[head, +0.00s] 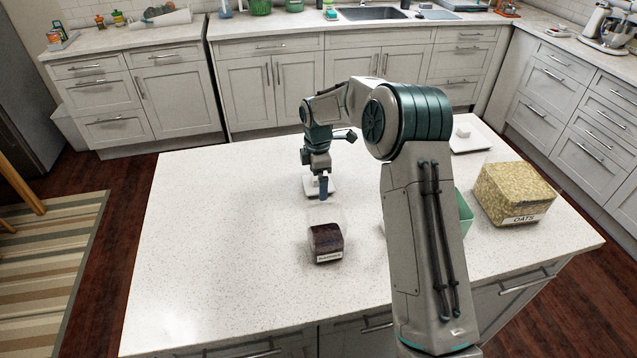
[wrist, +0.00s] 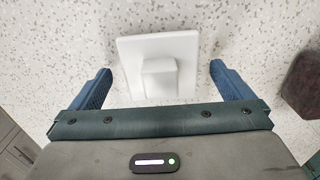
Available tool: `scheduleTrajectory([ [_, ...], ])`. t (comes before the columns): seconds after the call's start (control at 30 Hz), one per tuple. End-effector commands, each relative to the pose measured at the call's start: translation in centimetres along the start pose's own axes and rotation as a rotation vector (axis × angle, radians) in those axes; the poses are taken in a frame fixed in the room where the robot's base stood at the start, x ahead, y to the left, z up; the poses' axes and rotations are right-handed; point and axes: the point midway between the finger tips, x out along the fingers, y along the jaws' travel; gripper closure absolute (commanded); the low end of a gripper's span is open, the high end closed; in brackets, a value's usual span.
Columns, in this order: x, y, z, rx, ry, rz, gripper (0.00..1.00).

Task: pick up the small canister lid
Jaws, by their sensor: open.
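The small canister lid (head: 311,190) is a white square plate with a raised block knob, lying on the pale speckled island top. It also shows in the wrist view (wrist: 135,50), knob uppermost, between the two blue fingers. My gripper (head: 323,187) points down over the lid and partly covers it in the head view. In the wrist view my gripper (wrist: 160,68) is open, one finger to each side of the lid, with nothing held. I cannot tell the exact height of the fingertips above the island top.
A clear canister with dark contents (head: 326,238) stands just in front of the lid. A larger white lid (head: 472,138), an oats canister (head: 513,190) and a green container (head: 464,215), partly behind my arm, are on the right. The island's left side is clear.

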Motion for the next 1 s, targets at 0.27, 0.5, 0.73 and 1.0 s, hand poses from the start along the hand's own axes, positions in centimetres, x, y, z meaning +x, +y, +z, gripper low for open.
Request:
scheduleTrajectory([
  [0.27,0.2,0.0,0.0,0.000,0.000,0.000,0.08],
  [0.5,0.2,0.0,0.0,0.000,0.000,0.001,0.49],
  [0.73,0.1,0.0,0.0,0.000,0.000,0.001,0.49],
  [1.0,-2.1,0.1,0.0,0.001,0.000,0.004,0.49],
])
